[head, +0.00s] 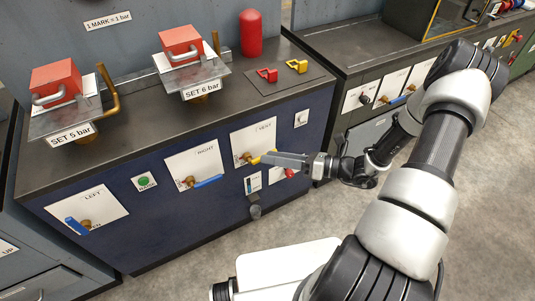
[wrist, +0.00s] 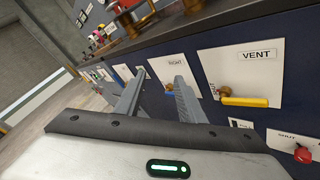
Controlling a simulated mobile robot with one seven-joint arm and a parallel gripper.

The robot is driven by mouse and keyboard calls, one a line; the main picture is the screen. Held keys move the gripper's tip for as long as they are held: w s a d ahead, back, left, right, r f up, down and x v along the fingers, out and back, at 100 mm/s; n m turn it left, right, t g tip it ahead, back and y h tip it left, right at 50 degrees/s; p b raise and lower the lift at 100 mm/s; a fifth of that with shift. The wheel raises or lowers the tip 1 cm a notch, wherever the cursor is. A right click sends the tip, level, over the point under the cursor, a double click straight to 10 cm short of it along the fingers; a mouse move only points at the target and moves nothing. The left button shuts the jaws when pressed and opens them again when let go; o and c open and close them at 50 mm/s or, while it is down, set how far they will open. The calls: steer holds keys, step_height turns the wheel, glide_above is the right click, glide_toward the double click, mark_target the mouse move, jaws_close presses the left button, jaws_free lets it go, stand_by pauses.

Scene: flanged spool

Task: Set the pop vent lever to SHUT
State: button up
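The white VENT panel (head: 240,137) is on the blue cabinet front, with a brass valve and a yellow lever (wrist: 245,101) that lies about level, pointing right in the wrist view. In the head view my gripper hides most of this lever. Below it, a small plate with the word SHUT (wrist: 287,135) carries a red knob or handle (wrist: 303,154), also seen in the head view (head: 290,173). No label readable here says "pop". My gripper (head: 268,158) is open and empty in front of the VENT panel; its fingers (wrist: 160,76) point toward the RIGHT panel, apart from both levers.
The RIGHT panel (head: 200,160) and LEFT panel (head: 100,208) have blue-handled valves. A green button (head: 144,183) sits between them. A dark knob (head: 255,210) sticks out below VENT. Weighted red blocks (head: 182,40) stand on the cabinet top. Floor in front is clear.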

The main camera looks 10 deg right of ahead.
steer(key=d+f+m+t+h+b, duration=0.1)
steer(key=d+f+m+t+h, duration=0.15)
steer(key=f+m, duration=0.35)
steer(key=w+d+f+m+t+h+b, duration=0.1)
steer(key=d+f+m+t+h, duration=0.1)
steer(key=f+m+t+h, duration=0.35)
steer(key=d+f+m+t+h+b, duration=0.1)
steer(key=d+f+m, duration=0.1)
steer(key=f+m, duration=0.55)
steer(key=shift+n, duration=0.5)
steer(key=x, duration=0.5)
steer(key=b+x, duration=0.1)
steer(key=x, duration=0.5)
steer(key=b+x, duration=0.1)
steer(key=x, duration=0.5)
steer(key=shift+w+d+r, duration=0.1)
steer(key=shift+w+d, duration=0.15)
